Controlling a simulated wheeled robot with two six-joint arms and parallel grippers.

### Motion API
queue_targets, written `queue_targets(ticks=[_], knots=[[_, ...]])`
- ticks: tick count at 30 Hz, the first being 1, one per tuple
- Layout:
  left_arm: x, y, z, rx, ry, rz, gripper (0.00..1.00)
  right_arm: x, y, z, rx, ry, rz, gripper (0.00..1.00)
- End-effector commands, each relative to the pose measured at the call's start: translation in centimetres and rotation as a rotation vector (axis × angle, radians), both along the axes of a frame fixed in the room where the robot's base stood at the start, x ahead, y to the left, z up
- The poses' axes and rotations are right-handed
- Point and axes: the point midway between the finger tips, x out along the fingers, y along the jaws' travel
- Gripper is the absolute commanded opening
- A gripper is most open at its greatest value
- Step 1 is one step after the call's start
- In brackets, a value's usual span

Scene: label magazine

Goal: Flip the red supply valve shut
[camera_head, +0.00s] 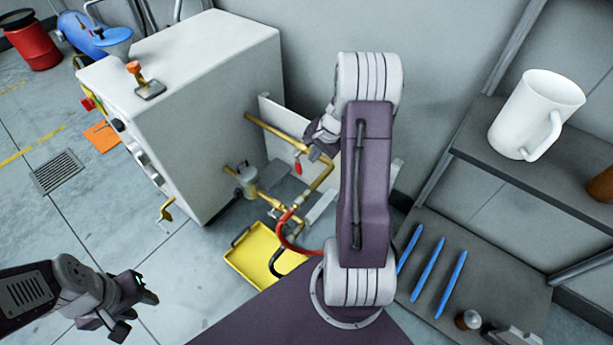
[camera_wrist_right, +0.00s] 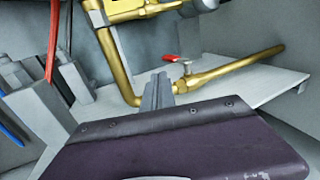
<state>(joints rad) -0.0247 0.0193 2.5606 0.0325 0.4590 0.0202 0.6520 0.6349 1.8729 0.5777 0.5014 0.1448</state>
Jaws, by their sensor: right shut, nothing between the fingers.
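The red supply valve lever (camera_head: 298,167) is small and sits by the brass pipe (camera_head: 272,128) beside the grey cabinet. In the right wrist view the red lever (camera_wrist_right: 171,57) points left from a metal stem on the brass pipe (camera_wrist_right: 235,66). My right gripper (camera_head: 312,143) is near the pipe, right of the lever and partly hidden behind my arm. In the right wrist view its fingers (camera_wrist_right: 157,92) are shut and empty, below and left of the lever, with no visible contact. My left gripper (camera_head: 142,288) is low at the left, away from the valve; its jaw opening is unclear.
The grey cabinet (camera_head: 200,80) stands left of the pipes. A yellow tray (camera_head: 245,262) lies on the floor below, with a red hose (camera_head: 280,230) close by. Shelves at right hold a white mug (camera_head: 530,110) and blue sticks (camera_head: 428,270).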

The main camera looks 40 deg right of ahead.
Motion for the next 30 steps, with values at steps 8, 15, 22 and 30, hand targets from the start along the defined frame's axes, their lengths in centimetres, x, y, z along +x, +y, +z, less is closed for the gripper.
queue_targets(ticks=[8,15,22,30], knots=[[0.0,0.0,-1.5,0.0,-0.001,0.0,0.36,0.8,0.3,-2.8,0.001,0.003,0.001,0.0],[0.0,0.0,-4.0,0.0,-0.001,0.0,0.36,2.3,0.7,-7.3,0.001,0.003,0.001,0.0],[0.0,0.0,-5.0,0.0,-0.001,0.0,0.36,3.0,0.9,-9.2,-0.001,0.003,0.0,0.0],[0.0,0.0,-4.9,0.0,-0.001,0.0,0.36,3.1,0.9,-9.2,-0.001,0.002,0.0,0.0]])
